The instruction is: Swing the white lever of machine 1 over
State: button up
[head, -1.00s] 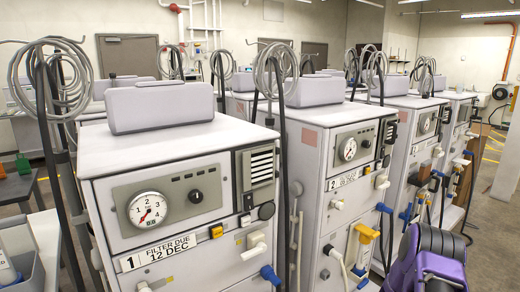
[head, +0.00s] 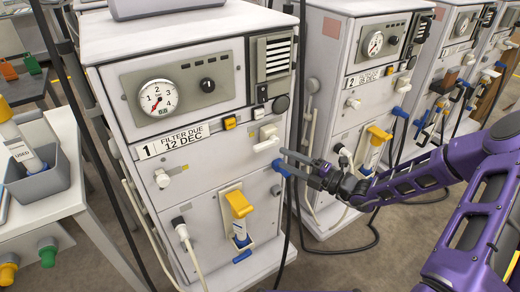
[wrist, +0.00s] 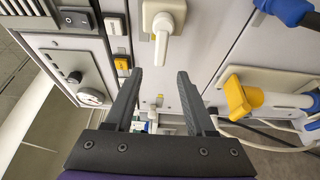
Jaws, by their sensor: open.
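Machine 1 (head: 200,185) is a white cabinet with a round gauge and a label "1 FILTER DUE 12 DEC". Its white lever (head: 266,138) sits on a square base at the right of the front panel, its handle slanting down to the left in the head view. My gripper (head: 284,163) is open and empty, in front of the panel just below and right of the lever. In the wrist view the lever (wrist: 163,35) lies just beyond the gap between the open fingertips (wrist: 160,75). I see no clear contact with it.
A yellow clamp (head: 239,204) is below on the same panel. Machine 2 (head: 340,110) stands to the right, with a dark hose on the floor. A table with a grey bin (head: 42,178) is at the left.

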aim_at(262, 149)
jog(key=b+x, duration=0.1)
jog(key=x, duration=0.9)
jog(key=shift+c, duration=0.2)
grip_shut()
dwell(1.0)
